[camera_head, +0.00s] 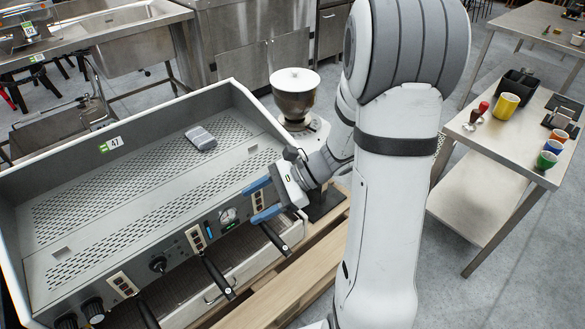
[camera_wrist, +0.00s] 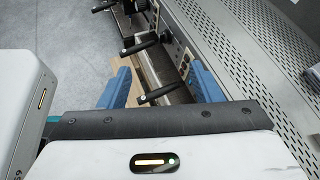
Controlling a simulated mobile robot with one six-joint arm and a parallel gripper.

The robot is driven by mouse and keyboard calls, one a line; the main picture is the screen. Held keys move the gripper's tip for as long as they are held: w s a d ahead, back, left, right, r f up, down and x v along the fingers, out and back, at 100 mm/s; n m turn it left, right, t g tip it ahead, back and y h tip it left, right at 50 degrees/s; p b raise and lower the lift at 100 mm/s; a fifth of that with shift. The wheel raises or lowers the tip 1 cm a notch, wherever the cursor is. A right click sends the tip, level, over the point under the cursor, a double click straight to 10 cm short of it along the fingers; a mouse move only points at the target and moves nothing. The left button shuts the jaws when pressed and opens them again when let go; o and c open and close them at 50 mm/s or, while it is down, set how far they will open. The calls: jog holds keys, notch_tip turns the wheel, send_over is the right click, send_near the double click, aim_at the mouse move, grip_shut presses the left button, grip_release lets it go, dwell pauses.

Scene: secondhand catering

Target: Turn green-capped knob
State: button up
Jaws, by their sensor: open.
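The espresso machine (camera_head: 140,190) fills the left of the head view, its control panel along the near edge. Black knobs sit on the panel: one at mid panel (camera_head: 157,264) and one at the lower left (camera_head: 93,309). I cannot make out a green cap on any knob. My gripper (camera_head: 263,200) is open and empty at the right end of the panel, its blue fingers apart. In the wrist view my gripper (camera_wrist: 162,88) has a black portafilter handle (camera_wrist: 160,93) showing between and beyond its fingers; contact cannot be told. My arm hides part of the machine's right end.
A grey folded cloth (camera_head: 201,138) lies on the machine's perforated top. A grinder (camera_head: 295,95) stands behind my gripper. Portafilter handles (camera_head: 218,276) jut out from the front.

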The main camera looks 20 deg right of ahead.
jog(key=w+d+f+m+t+h+b, duration=0.1)
jog(key=w+d+f+m+t+h, duration=0.1)
jog(key=w+d+f+m+t, duration=0.4)
jog(key=w+d+f+m+t+h+b, duration=0.1)
jog(key=w+d+f+m+t+h, duration=0.15)
jog(key=d+f+m+t, duration=0.45)
jog(key=w+d+f+m+t+h+b, duration=0.1)
jog(key=w+d+f+m+t+h, duration=0.15)
jog(key=w+d+f+m, duration=0.45)
jog(key=w+m, duration=0.1)
jog(key=w+a+m, duration=0.1)
jog(key=w, duration=0.1)
jog(key=w+m, duration=0.1)
jog(key=shift+w+a+f+t+y, duration=0.15)
jog(key=shift+a+f+t+y, duration=0.2)
jog(key=shift+y, duration=0.05)
